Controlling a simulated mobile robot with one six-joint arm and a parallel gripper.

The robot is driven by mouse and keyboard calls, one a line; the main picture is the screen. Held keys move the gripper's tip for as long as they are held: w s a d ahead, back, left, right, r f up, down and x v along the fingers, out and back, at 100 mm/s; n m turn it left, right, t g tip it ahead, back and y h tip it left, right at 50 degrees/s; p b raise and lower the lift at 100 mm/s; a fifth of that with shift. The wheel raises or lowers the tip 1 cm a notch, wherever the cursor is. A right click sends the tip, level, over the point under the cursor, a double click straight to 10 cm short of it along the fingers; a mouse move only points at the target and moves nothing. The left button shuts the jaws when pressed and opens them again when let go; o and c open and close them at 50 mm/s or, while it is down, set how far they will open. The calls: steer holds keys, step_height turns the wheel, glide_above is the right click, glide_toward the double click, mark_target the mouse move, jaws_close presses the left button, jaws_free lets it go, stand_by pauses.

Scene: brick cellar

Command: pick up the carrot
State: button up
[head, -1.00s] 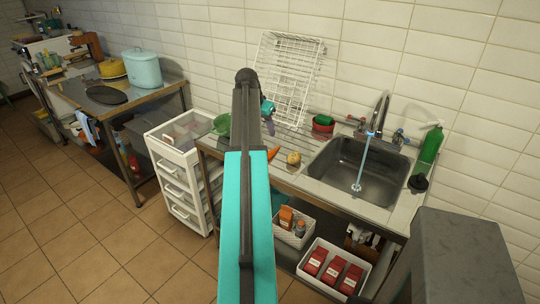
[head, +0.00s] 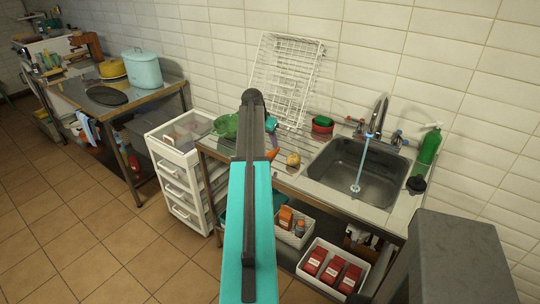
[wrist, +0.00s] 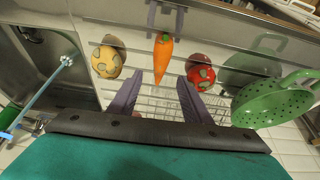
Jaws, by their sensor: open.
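The orange carrot (wrist: 163,56) lies on the ribbed metal drainboard in the wrist view. The dark jaws stand apart on either side, and I see no contact. In the head view only a piece of the carrot (head: 272,154) shows beside my arm, which hides the rest and most of the gripper.
A patched potato (wrist: 107,58) lies left of the carrot and a red patched vegetable (wrist: 200,74) lies close on its right. A green colander (wrist: 272,101) is farther right. The sink (head: 350,170) adjoins the drainboard. A white wire rack (head: 285,80) leans on the wall.

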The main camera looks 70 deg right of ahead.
mark_target(272, 152)
steer(key=shift+d+f, duration=0.25)
steer(key=shift+f, duration=0.35)
steer(key=shift+f, duration=0.1)
steer(key=shift+p+x, duration=1.4)
steer(key=shift+x, duration=1.1)
steer(key=shift+s, duration=0.1)
steer(key=shift+c, duration=0.2)
jaws_close()
